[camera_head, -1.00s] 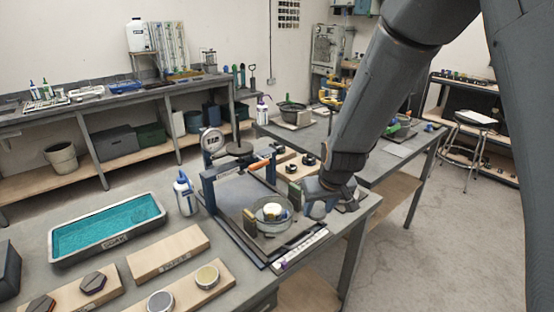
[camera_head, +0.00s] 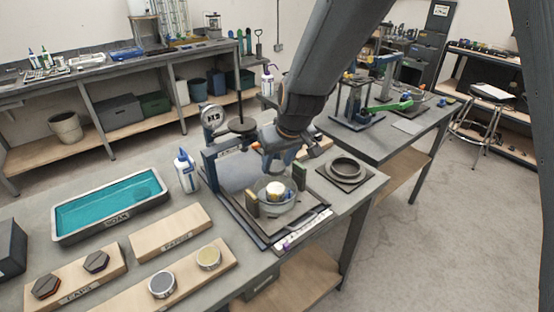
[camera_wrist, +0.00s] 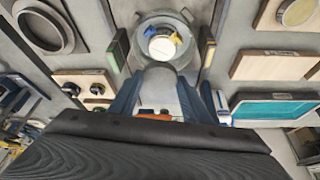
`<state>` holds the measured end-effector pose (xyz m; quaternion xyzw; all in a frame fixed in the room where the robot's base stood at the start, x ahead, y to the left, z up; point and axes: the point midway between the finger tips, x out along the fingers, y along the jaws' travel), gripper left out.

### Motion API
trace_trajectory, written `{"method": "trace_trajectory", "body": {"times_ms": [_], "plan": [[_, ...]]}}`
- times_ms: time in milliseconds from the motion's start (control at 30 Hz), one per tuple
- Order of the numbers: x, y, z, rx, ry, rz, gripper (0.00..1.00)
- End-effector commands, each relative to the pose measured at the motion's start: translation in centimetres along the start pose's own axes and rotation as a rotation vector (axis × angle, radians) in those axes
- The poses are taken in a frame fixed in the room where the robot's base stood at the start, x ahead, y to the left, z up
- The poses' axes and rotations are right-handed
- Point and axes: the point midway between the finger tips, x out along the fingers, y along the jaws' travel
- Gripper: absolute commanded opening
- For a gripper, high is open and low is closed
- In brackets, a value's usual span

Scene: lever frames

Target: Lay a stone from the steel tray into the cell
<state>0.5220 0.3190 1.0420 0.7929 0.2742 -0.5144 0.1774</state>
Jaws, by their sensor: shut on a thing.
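My gripper (camera_head: 277,168) is above the cell (camera_head: 284,208), a clear round ring on the pressing frame. In the wrist view its two blue fingers (camera_wrist: 161,75) are shut on a grey piece (camera_wrist: 158,88), probably the stone; its outline is mostly hidden. The cell also shows beyond the fingers in the wrist view (camera_wrist: 186,24). A pale cylinder with blue and yellow parts around it stands inside the cell (camera_wrist: 163,46). The steel tray (camera_head: 62,238), marked SOAK, holds teal liquid with a dark round shape in it, at the left.
Upright blocks (camera_head: 251,204) flank the cell. A dial-gauge frame (camera_head: 209,165) and white bottle (camera_head: 186,172) stand behind-left. A ring on a plate (camera_head: 345,168) lies right. Wooden boards with discs (camera_head: 208,257) and hexagonal caps (camera_head: 96,262) lie in front-left.

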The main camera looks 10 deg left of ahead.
Motion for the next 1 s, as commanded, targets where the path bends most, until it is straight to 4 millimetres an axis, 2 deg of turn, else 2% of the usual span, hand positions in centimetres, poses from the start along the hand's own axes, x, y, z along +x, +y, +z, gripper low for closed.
{"method": "trace_trajectory", "body": {"times_ms": [1000], "plan": [[5.9,-0.1,2.5,-0.003,0.002,0.000,0.20]]}}
